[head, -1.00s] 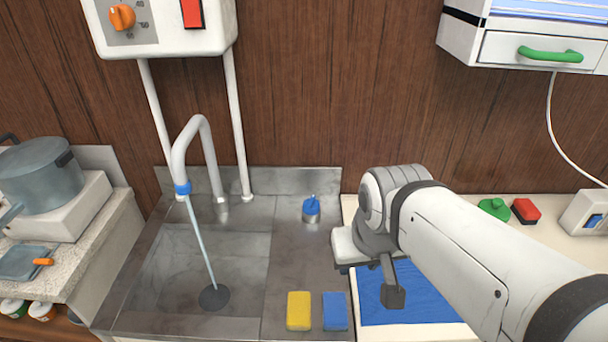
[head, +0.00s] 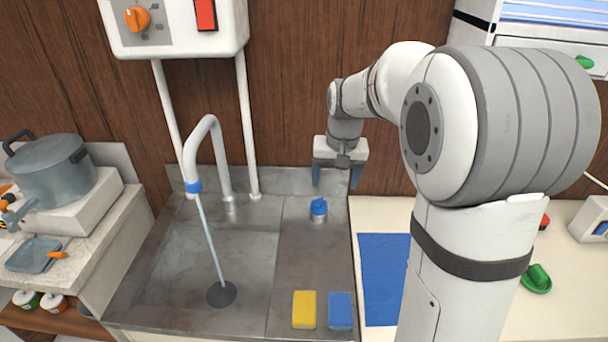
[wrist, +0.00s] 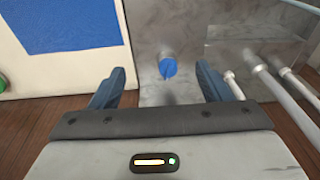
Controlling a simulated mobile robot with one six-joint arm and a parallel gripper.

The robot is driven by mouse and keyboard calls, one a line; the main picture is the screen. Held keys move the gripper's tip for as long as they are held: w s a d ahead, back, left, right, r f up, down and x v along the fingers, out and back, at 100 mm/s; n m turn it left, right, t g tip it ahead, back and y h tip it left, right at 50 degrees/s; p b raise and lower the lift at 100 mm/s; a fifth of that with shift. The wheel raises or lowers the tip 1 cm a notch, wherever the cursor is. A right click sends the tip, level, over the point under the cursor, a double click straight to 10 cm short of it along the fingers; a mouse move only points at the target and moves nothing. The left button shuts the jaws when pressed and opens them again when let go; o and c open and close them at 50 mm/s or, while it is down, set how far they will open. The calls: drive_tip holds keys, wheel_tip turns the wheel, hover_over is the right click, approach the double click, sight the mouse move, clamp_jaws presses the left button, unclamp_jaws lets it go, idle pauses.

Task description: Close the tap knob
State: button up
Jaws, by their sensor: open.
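The tap knob (head: 318,208) is a small blue knob on a metal base, on the steel sink top to the right of the basin. A stream of water runs from the curved grey tap spout (head: 207,135) with its blue tip down to the drain. My gripper (head: 336,180) is open and empty, with its fingers pointing down, above and behind the knob near the back wall. In the wrist view the blue knob (wrist: 168,68) shows ahead of and between the two open fingers (wrist: 162,88), apart from them.
A yellow sponge (head: 304,309) and a blue sponge (head: 340,310) lie at the front of the sink top. A blue mat (head: 384,280) lies on the counter to the right. Two white pipes (head: 247,130) rise behind the tap to a white wall box (head: 180,40).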

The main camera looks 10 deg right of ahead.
drive_tip(key=w+f, duration=0.7)
drive_tip(key=w, duration=0.3)
drive_tip(key=m+g, duration=0.1)
drive_tip(key=m, duration=0.1)
hover_over(320, 201)
drive_tip(key=f, duration=0.6)
drive_tip(key=shift+d+f, duration=0.1)
drive_tip(key=shift+d, duration=0.1)
drive_tip(key=shift+f+p, duration=0.3)
drive_tip(key=f, duration=0.2)
drive_tip(key=f+p, duration=0.1)
drive_tip(key=f, duration=0.2)
drive_tip(key=f+p, duration=0.1)
drive_tip(key=f, duration=0.1)
drive_tip(key=shift+w+a+f, duration=0.15)
drive_tip(key=shift+a+f, duration=0.1)
drive_tip(key=shift+c, duration=0.3)
